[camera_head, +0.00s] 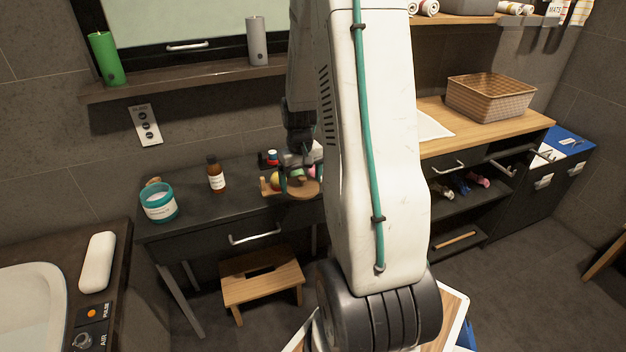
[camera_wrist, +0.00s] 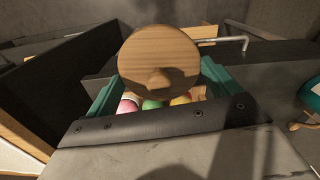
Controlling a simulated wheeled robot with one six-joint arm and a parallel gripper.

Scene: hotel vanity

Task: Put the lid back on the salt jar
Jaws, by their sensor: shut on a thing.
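The salt jar (camera_head: 159,203) is teal with a white label and stands open on the left end of the dark vanity, white salt showing inside. Part of it shows at the right edge of the wrist view (camera_wrist: 312,94). The lid (camera_head: 303,189) is a round wooden disc with a small knob. My gripper (camera_head: 296,178) is shut on the lid, well to the right of the jar. In the wrist view the lid (camera_wrist: 158,55) sits between the teal fingers, its knob facing the camera. The exact grip contact is partly hidden.
A brown bottle (camera_head: 216,175) stands between jar and gripper. Coloured balls (camera_wrist: 152,104) lie behind the lid. A wooden stool (camera_head: 262,281) is below the vanity. The shelf above holds a green candle (camera_head: 106,59) and a grey one (camera_head: 257,41).

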